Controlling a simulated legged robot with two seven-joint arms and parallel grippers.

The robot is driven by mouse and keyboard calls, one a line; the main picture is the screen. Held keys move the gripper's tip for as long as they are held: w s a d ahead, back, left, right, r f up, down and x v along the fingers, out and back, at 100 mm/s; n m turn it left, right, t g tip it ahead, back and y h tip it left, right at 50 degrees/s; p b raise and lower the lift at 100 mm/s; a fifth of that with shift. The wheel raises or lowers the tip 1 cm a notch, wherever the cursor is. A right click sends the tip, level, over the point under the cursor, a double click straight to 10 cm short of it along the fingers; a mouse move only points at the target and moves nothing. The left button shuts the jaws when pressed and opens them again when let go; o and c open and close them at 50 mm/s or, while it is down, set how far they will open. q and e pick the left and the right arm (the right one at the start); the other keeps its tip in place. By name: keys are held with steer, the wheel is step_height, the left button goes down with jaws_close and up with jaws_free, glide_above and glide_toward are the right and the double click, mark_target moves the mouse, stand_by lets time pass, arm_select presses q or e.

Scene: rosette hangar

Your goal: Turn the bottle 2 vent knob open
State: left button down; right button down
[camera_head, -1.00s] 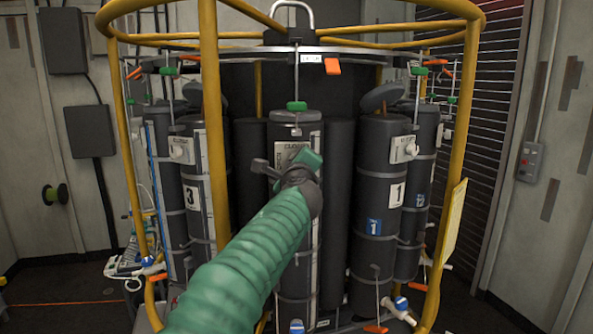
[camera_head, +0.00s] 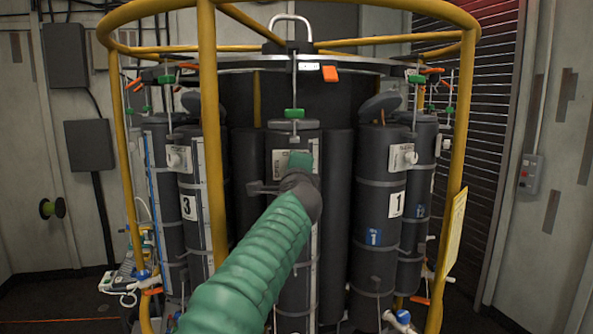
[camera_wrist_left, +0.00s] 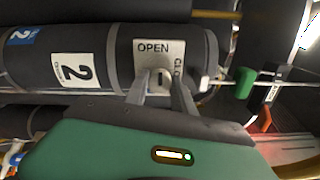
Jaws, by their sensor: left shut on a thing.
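Bottle 2 is the dark grey cylinder (camera_head: 298,280) at the centre of the rack in the head view; the wrist view shows its white "2" label (camera_wrist_left: 75,70). Its vent plate (camera_wrist_left: 150,48) reads OPEN along the top, with partly covered CLOSED lettering down the right. The pale round vent knob (camera_wrist_left: 160,77) sits on this plate between the two fingers of my left gripper (camera_wrist_left: 161,88), which is shut on it. In the head view my green left gripper (camera_head: 300,162) hides the knob and part of the plate. My right gripper is out of view.
Bottle 3 (camera_head: 188,225) stands to the left and bottle 1 (camera_head: 383,205) to the right. A yellow tube frame (camera_head: 209,130) surrounds the rack, with one upright left of my arm. A green clip (camera_head: 294,113) hangs above bottle 2.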

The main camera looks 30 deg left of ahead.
arm_select(q)
steer(key=shift+f, duration=0.1)
steer(key=c, duration=1.4)
jaws_free()
steer(key=shift+a, duration=0.1)
steer(key=shift+c, duration=0.2)
steer(key=o, duration=0.4)
steer(key=shift+a, duration=0.15)
steer(key=b+v, duration=0.7)
steer(key=v, duration=0.9)
steer(key=shift+s+d, duration=0.25)
steer(key=shift+d, duration=0.1)
